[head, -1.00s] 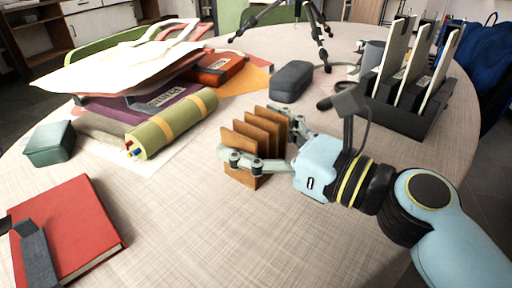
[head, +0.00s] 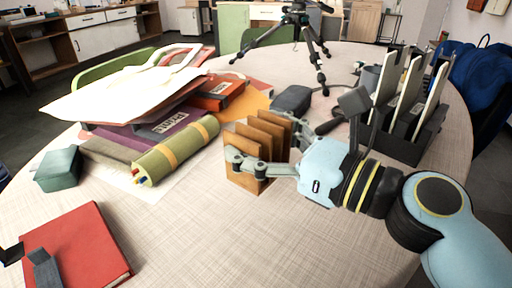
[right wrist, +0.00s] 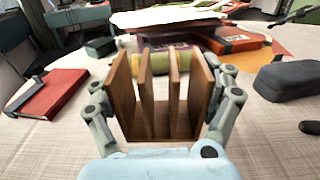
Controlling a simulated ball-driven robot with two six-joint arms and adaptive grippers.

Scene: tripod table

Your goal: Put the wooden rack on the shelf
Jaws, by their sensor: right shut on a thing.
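The wooden rack (head: 247,177) is a small brown stand with several upright slats on a base. My right gripper (head: 250,163) is shut on it, one finger on each side. In the right wrist view, the rack (right wrist: 160,122) sits upright between the fingers of the gripper (right wrist: 165,105). It appears a little above the table, though its underside is hidden.
A green roll (head: 175,150) and stacked folders and papers (head: 125,95) lie left of the rack. A dark case (head: 291,100) is behind it. A black holder (head: 405,148) with upright white pieces stands right. A red book (head: 75,245) lies front left. The front middle table is clear.

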